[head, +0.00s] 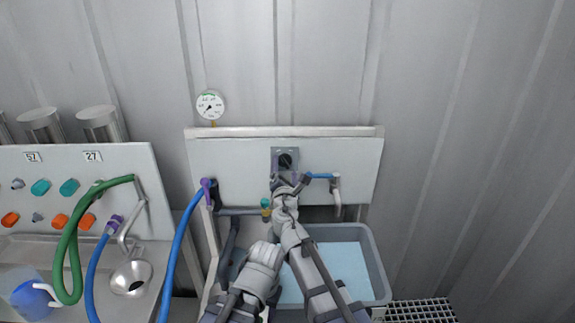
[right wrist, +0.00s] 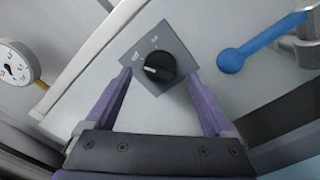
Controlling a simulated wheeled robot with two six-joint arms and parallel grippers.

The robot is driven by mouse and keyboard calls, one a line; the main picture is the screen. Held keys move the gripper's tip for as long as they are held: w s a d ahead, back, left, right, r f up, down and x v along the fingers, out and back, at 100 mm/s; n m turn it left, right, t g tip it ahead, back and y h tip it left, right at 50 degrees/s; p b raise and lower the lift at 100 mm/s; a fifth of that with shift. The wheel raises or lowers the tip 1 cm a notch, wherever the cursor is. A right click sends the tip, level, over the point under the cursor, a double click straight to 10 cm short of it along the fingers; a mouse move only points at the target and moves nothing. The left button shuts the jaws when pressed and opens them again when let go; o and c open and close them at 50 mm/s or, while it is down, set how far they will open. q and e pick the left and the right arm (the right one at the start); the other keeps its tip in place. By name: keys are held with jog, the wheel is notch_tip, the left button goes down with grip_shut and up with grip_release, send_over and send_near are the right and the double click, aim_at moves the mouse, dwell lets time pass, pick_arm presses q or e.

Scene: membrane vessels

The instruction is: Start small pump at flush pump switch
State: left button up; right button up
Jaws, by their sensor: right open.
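The flush pump switch (head: 286,157) is a black rotary knob on a grey square plate on the white panel. In the right wrist view the knob (right wrist: 160,68) carries a white pointer mark aimed left, and small labels on the plate are too small to read. My right gripper (head: 284,181) is at the switch, partly covering the plate's lower edge in the head view. In the right wrist view its purple fingers (right wrist: 160,76) are open, one on each side of the knob, with visible gaps. I cannot tell how deep they reach. My left gripper is not visible.
A pressure gauge (head: 210,105) sits above the panel's left end. A blue handle (head: 319,176) is right of the switch, and a blue hose (head: 182,238) hangs left. A grey tub (head: 381,283) stands below. A panel with valves and a green hose (head: 73,240) is left.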

jog(key=w, duration=0.2)
jog(key=shift+w, duration=0.3)
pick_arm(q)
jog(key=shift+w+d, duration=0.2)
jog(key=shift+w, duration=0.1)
pick_arm(e)
jog(key=shift+s, duration=0.1)
jog(key=c, duration=1.3)
jog(key=shift+c, duration=0.2)
jog(key=shift+m, duration=0.3)
jog(key=m, duration=0.5)
jog(key=shift+m, duration=0.4)
jog(key=m, duration=0.5)
jog(key=shift+s, duration=0.1)
jog(key=shift+m, duration=0.4)
